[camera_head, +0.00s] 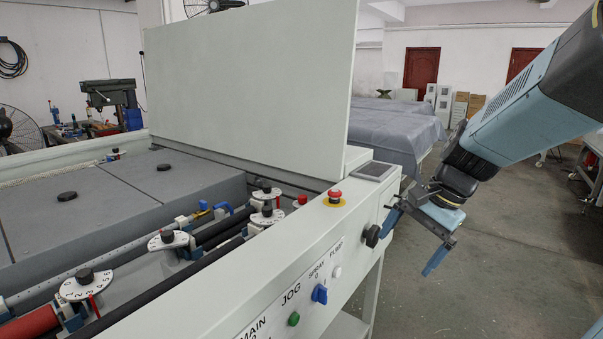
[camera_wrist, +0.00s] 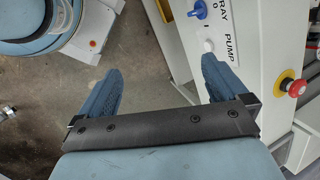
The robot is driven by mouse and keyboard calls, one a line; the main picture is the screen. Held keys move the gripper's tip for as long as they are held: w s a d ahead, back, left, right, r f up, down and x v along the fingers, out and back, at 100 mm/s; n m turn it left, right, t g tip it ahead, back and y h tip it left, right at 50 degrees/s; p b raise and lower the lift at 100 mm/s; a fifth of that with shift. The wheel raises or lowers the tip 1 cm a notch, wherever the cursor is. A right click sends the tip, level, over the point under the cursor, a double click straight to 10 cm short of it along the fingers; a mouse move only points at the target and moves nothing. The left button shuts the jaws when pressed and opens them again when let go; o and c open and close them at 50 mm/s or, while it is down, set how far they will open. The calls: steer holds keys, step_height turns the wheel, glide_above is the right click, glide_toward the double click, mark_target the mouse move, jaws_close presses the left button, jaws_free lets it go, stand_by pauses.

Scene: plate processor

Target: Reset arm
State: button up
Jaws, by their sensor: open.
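In the wrist view my gripper (camera_wrist: 160,92) is also open and empty, with the right finger over the machine's panel edge and the left finger over the floor. In the head view one finger is close to a black knob (camera_head: 372,236) on the panel; I cannot tell whether they touch.
The panel carries a red emergency stop (camera_head: 335,197), a blue switch (camera_head: 320,293), a green button (camera_head: 294,319) and a white pump knob (camera_head: 337,271). The machine's lid (camera_head: 245,85) stands upright. Covered tables (camera_head: 395,125) stand behind.

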steer(key=s+d+r+n+t+h, duration=0.3)
steer(key=s+r+n+t+h, duration=0.1)
steer(key=s+r+n, duration=0.3)
steer(key=shift+s+r+n+t, duration=0.15)
steer(key=shift+s+n+t, duration=0.15)
steer(key=shift+n, duration=0.9)
